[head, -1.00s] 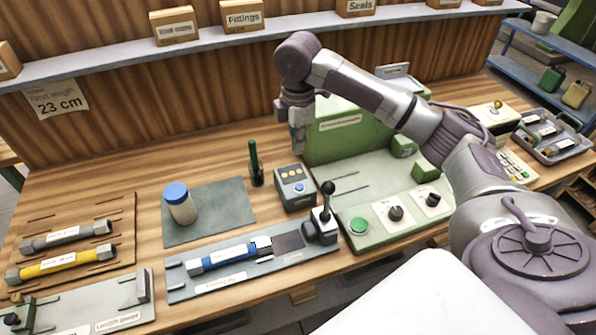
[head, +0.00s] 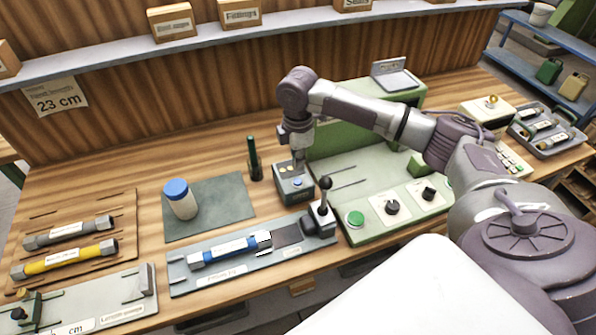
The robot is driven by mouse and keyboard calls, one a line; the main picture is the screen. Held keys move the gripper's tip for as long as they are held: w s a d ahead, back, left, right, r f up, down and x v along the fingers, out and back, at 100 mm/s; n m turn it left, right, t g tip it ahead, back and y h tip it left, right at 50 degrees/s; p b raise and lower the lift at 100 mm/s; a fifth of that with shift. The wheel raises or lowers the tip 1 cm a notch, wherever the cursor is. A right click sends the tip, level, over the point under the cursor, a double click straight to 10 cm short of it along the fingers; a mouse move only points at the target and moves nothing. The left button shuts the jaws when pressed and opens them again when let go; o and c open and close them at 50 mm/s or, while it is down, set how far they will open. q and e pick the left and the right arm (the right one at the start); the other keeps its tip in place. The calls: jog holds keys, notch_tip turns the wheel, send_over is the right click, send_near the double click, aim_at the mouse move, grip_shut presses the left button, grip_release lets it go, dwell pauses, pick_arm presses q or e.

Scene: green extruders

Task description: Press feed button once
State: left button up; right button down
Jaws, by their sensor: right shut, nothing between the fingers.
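A small grey control box (head: 294,198) stands at the middle of the bench, with a blue button (head: 297,183) and small orange lights on its top. My right gripper (head: 299,168) is shut and empty, pointing down at the box's top. Its fingertips are just behind the blue button in the picture and cover part of the lights; I cannot tell whether they touch the box. A round green button (head: 355,218) sits on the front of the green machine (head: 365,235), beside two black knobs. No label reading "feed" is legible. My left gripper is out of view.
A black-knobbed lever (head: 325,195) stands close to the box's right front. A fixture with a blue tube (head: 228,250) lies in front. A dark green marker-like post (head: 253,158) and a blue-capped bottle (head: 180,199) stand to the left.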

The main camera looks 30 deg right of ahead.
aim_at(298, 181)
jog(key=shift+f+p, duration=0.55)
jog(key=shift+f, duration=2.05)
